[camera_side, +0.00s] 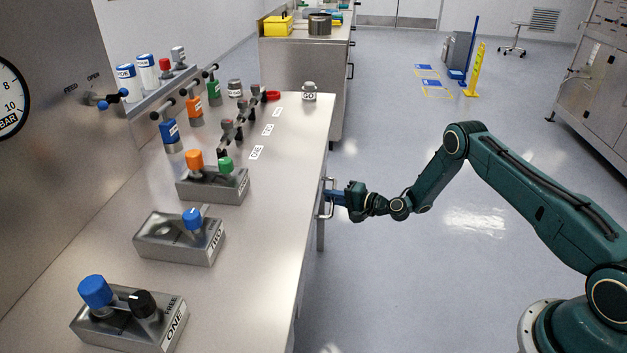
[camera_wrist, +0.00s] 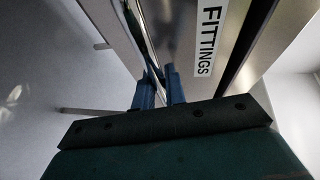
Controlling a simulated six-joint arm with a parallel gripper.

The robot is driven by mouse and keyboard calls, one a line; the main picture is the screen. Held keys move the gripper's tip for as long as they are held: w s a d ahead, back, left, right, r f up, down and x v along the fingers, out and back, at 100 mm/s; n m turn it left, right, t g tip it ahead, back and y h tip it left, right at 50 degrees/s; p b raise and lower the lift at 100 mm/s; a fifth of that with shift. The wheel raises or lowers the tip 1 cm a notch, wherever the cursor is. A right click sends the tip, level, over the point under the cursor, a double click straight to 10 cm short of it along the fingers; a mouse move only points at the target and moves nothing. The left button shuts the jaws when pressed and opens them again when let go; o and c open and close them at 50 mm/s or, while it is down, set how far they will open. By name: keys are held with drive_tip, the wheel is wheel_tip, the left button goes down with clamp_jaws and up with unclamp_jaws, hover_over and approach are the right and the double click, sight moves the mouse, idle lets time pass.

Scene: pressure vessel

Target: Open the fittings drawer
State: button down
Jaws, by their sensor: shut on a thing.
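The fittings drawer is in the right edge of the steel bench; its front shows in the wrist view with a white FITTINGS label (camera_wrist: 208,38). A metal bar handle (camera_side: 329,198) stands out from the drawer front in the side view. My gripper (camera_side: 332,197) reaches in from the right and its blue fingers are shut on the handle. In the wrist view the two blue fingers (camera_wrist: 160,88) meet around the handle beside the label. How far the drawer stands out from the bench is hard to tell.
The steel bench top (camera_side: 270,220) carries several metal blocks with coloured knobs, such as the block marked ONE (camera_side: 135,320). A row of valves and bottles stands toward the back left. The floor (camera_side: 400,290) beside the bench is clear around my arm.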

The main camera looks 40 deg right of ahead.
drive_tip(key=shift+s, duration=0.1)
drive_tip(key=s+d, duration=2)
drive_tip(key=shift+d, duration=0.15)
drive_tip(key=shift+s, duration=0.1)
drive_tip(key=c, duration=1.5)
unclamp_jaws()
drive_tip(key=shift+o, duration=0.2)
drive_tip(key=shift+r, duration=0.2)
